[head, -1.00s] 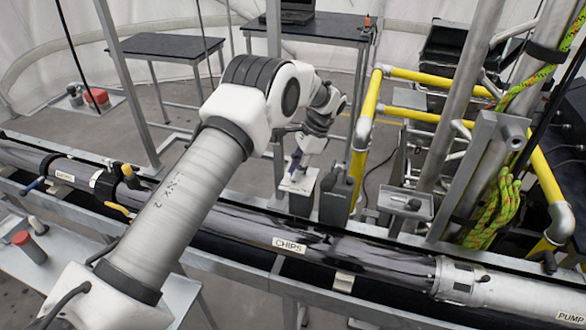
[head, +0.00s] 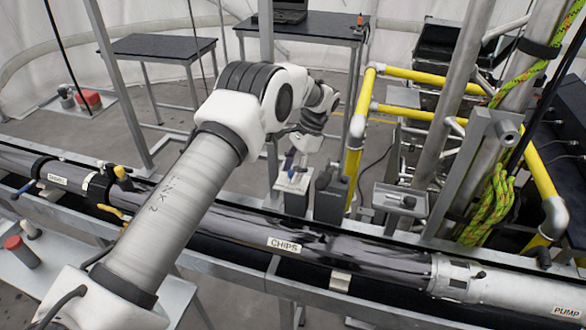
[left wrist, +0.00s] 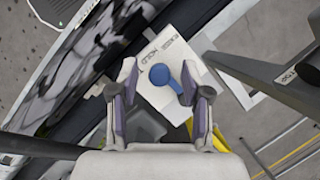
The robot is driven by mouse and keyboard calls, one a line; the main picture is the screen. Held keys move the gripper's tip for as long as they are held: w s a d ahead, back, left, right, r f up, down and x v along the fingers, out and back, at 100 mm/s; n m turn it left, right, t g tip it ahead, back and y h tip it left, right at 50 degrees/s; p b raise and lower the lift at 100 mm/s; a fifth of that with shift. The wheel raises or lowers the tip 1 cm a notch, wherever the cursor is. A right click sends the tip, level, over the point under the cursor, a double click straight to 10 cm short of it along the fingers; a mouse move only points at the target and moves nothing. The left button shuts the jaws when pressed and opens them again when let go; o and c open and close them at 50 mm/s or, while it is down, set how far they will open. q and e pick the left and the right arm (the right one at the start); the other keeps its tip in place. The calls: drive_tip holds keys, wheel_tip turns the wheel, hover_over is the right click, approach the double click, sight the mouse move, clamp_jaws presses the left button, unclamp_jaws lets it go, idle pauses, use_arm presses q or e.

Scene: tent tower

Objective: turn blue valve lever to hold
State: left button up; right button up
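The blue valve lever (left wrist: 160,75) shows in the left wrist view as a round blue end with a short blue arm, over a white plate (left wrist: 154,92) lettered HOLD. My left gripper (left wrist: 158,86) has its two fingers spread on either side of the lever. The left finger is clear of the blue part; the right finger is close to it, and I cannot tell whether it touches. In the head view my left gripper (head: 292,164) is over the white-topped valve box (head: 295,200), behind the pipe. My right gripper is not in view.
The long pipe labelled CHIPS (head: 350,257) runs across the front of the box. A dark grey box (head: 331,198) stands just right of it. Yellow railings (head: 357,140) and metal posts stand farther right. Dark tables (head: 160,46) stand behind.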

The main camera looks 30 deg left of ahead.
use_arm(q)
drive_tip(key=shift+r, duration=0.1)
drive_tip(key=v, duration=1.1)
drive_tip(key=shift+r, duration=0.4)
drive_tip(key=shift+w+d, duration=0.1)
drive_tip(key=shift+w, duration=0.05)
